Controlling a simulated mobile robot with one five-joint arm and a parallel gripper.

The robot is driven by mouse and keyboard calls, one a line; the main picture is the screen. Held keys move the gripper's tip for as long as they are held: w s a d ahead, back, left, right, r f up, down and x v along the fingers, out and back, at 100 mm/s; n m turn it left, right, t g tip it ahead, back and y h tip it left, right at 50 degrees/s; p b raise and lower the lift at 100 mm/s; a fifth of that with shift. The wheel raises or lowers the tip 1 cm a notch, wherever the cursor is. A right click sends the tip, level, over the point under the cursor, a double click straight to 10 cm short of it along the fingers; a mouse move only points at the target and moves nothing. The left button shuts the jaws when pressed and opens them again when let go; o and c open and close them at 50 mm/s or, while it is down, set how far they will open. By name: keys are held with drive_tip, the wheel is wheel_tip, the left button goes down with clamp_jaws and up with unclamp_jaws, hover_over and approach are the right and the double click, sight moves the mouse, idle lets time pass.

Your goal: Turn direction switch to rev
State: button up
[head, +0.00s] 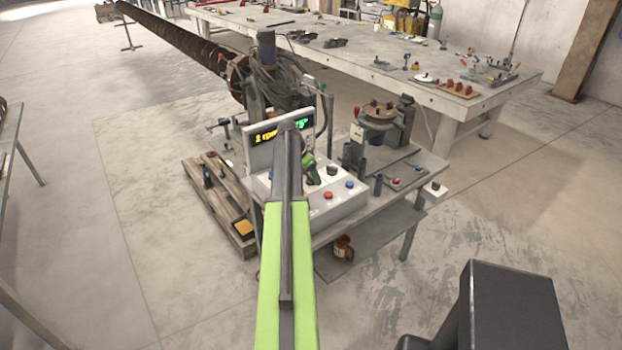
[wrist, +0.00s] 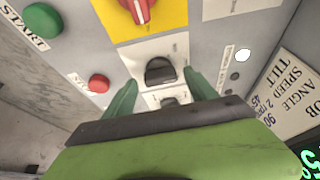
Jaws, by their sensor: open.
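The control box (head: 345,205) stands on a small bench in the head view, partly hidden behind my arm. In the wrist view, a black rotary knob (wrist: 160,70) sits on a white plate, and a second black knob (wrist: 169,101) shows just below it, partly covered by my gripper. The small labels by them are too blurred to read, so I cannot tell which is the direction switch or where it points. My gripper (wrist: 160,80) is open, its green fingers on either side of the black knobs. Contact cannot be told. My gripper (head: 311,170) is over the box in the head view.
A red switch on a yellow plate (wrist: 172,14), a green button (wrist: 42,20), a red button (wrist: 98,83) and a white round spot (wrist: 243,54) surround the knobs. A lit display (head: 275,132) rises behind the box.

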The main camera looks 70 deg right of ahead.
drive_tip(key=c, duration=1.3)
drive_tip(key=shift+d, duration=0.1)
drive_tip(key=shift+c, duration=0.5)
drive_tip(key=shift+s+n, duration=0.1)
drive_tip(key=shift+n, duration=0.2)
drive_tip(key=n, duration=0.1)
drive_tip(key=n+t, duration=0.1)
drive_tip(key=shift+s+a+n, duration=0.1)
drive_tip(key=shift+a+n, duration=0.15)
drive_tip(key=shift+n, duration=0.05)
drive_tip(key=n+t, duration=0.1)
drive_tip(key=n, duration=0.1)
drive_tip(key=n+t, duration=0.1)
drive_tip(key=n, duration=0.2)
drive_tip(key=shift+s+n+h, duration=0.15)
drive_tip(key=shift+n+h, duration=0.15)
drive_tip(key=shift+t, duration=0.3)
